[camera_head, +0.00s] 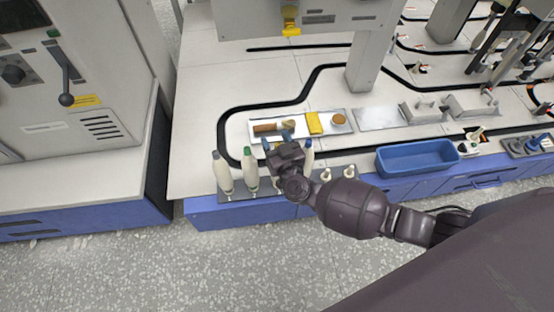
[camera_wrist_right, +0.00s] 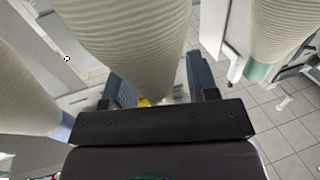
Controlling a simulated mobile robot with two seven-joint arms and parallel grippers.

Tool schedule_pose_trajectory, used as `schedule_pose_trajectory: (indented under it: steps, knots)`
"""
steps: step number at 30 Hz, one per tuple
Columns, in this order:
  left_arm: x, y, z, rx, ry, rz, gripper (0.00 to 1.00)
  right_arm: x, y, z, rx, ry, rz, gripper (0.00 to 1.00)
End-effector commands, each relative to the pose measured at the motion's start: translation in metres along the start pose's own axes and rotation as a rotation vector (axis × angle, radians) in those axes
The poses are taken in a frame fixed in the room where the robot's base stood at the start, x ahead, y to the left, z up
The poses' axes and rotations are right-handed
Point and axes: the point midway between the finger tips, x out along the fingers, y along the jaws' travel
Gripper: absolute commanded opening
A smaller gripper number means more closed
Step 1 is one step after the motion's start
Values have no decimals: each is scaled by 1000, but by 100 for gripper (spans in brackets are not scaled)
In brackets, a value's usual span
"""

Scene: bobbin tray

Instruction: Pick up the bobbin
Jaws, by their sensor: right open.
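Several cream yarn bobbins stand upright in a row along the front edge of the bench: one with a grey top (camera_head: 222,175), one with a green top (camera_head: 250,172) and one with a blue top (camera_head: 308,158). My right gripper (camera_head: 277,141) is open over the row, between the green-topped and blue-topped bobbins, and hides most of what is below it. In the right wrist view a bobbin (camera_wrist_right: 130,40) lies between the two blue fingers (camera_wrist_right: 157,90); whether they touch it I cannot tell. Neighbouring bobbins flank it closely on both sides. My left gripper is out of view.
Behind the row, a white tray (camera_head: 241,142) holds a brown piece and other small items, with a yellow block (camera_head: 314,123) near its right part. A blue bin (camera_head: 417,158) stands to the right. A grey machine (camera_head: 75,90) stands at left.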

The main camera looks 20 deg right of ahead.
Motion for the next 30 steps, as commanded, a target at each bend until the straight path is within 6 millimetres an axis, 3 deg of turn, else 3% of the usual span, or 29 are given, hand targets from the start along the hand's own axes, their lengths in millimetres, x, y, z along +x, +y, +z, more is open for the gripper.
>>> schedule_pose_trajectory:
  steps: [6, 16, 26, 30]
  knots:
    - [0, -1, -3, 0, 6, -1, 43, 0, 0, -1, 0, 2, 0, 51]
    - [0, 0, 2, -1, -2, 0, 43, 0, 0, -1, 0, 1, 0, 0]
    - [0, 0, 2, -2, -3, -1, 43, 0, 0, -2, 0, 2, 0, 0]
    - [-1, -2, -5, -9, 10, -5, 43, 2, 0, -12, 1, 7, 1, 0]
